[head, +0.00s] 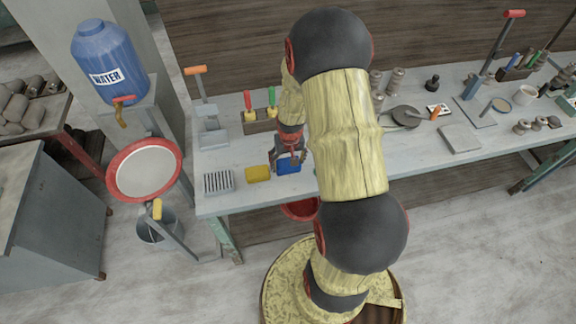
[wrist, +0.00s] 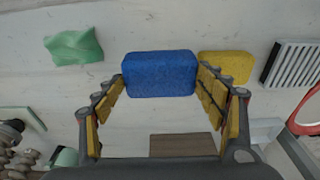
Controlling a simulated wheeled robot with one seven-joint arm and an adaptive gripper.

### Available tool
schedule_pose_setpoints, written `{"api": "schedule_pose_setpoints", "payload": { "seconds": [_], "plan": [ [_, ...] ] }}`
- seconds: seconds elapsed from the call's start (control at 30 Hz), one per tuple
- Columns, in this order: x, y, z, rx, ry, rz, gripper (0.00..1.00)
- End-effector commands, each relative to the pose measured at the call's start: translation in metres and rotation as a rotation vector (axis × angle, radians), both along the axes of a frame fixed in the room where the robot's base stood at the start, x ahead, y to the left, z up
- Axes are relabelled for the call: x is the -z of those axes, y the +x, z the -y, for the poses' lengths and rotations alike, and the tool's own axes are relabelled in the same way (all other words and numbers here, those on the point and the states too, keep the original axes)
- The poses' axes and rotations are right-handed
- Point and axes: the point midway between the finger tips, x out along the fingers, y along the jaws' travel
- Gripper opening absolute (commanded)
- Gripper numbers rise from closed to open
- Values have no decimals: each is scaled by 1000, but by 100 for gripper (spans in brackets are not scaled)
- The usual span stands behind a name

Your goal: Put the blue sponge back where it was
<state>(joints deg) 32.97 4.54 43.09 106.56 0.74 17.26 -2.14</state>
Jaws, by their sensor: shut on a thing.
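The blue sponge (wrist: 160,75) is a rectangular block between my gripper's two fingers in the wrist view. It also shows in the head view (head: 288,166), next to the yellow sponge (head: 258,174) near the front edge of the workbench. My gripper (wrist: 161,82) is shut on the blue sponge, with one finger pad at each end of it. In the head view my gripper (head: 291,155) is partly hidden by my arm. I cannot tell whether the blue sponge touches the bench top.
The yellow sponge (wrist: 224,66) lies close beside the blue one, then a ribbed white rack (wrist: 291,64). A green crumpled piece (wrist: 74,46) lies on the other side, with bare bench between. A wooden block (head: 262,121) holding coloured-handled tools stands behind. Several pots and tools are farther right.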

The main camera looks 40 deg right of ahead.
Motion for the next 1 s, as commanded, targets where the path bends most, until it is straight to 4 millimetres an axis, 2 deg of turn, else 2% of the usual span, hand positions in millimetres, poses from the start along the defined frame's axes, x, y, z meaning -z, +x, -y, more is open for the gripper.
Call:
{"api": "schedule_pose_setpoints", "payload": {
  "seconds": [0.1,0.37,0.6,0.97,1.0],
  "plan": [
    [13,8,7,0,1,-1,51],
    [25,15,15,0,0,0,51],
    [54,15,15,0,0,0,51],
    [58,15,15,0,-1,1,51],
    [58,15,15,0,-1,1,72]
  ]
}}
